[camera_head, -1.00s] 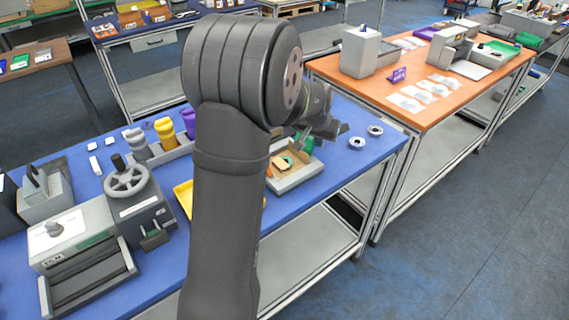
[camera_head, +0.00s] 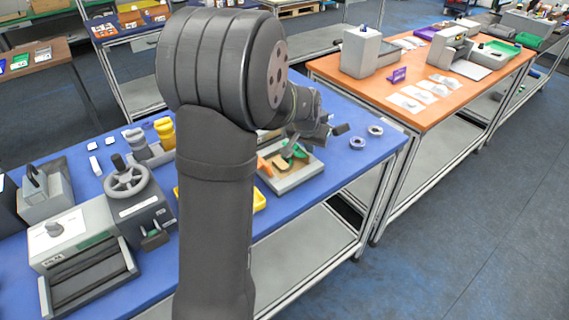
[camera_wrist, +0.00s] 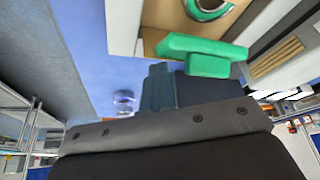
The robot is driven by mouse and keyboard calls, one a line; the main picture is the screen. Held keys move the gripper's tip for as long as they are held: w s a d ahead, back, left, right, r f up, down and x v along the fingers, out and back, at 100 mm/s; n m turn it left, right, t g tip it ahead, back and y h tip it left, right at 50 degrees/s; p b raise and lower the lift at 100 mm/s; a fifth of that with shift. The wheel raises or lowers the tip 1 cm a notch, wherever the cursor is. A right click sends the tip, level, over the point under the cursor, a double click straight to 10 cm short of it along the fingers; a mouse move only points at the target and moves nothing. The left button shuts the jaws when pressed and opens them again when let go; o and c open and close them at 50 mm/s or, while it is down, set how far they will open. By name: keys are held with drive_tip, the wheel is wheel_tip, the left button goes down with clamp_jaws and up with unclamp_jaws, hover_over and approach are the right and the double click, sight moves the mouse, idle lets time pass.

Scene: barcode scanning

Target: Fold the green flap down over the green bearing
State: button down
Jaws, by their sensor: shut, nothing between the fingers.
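In the head view my gripper (camera_head: 322,130) is above the right back part of the grey tray (camera_head: 290,186), where small green parts (camera_head: 295,150) show.
Two metal rings (camera_head: 357,142) lie on the blue table (camera_head: 340,170) right of the tray. A yellow bin (camera_head: 259,200) is partly behind my arm. A handwheel device (camera_head: 126,182) stands at left. An orange-topped table (camera_head: 410,95) stands beyond a gap at right.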

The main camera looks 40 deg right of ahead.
sight(300, 153)
drive_tip(key=shift+a+f, duration=0.25)
drive_tip(key=shift+a, duration=1.05)
drive_tip(key=shift+a+r, duration=0.2)
drive_tip(key=shift+a, duration=0.55)
drive_tip(key=shift+s+f, duration=0.1)
drive_tip(key=shift+a+f, duration=0.1)
drive_tip(key=shift+s, duration=0.1)
drive_tip(key=shift+d+r, duration=1.75)
drive_tip(key=shift+d, duration=2.2)
wheel_tip(300, 153, up, 8)
drive_tip(key=shift+f, duration=0.15)
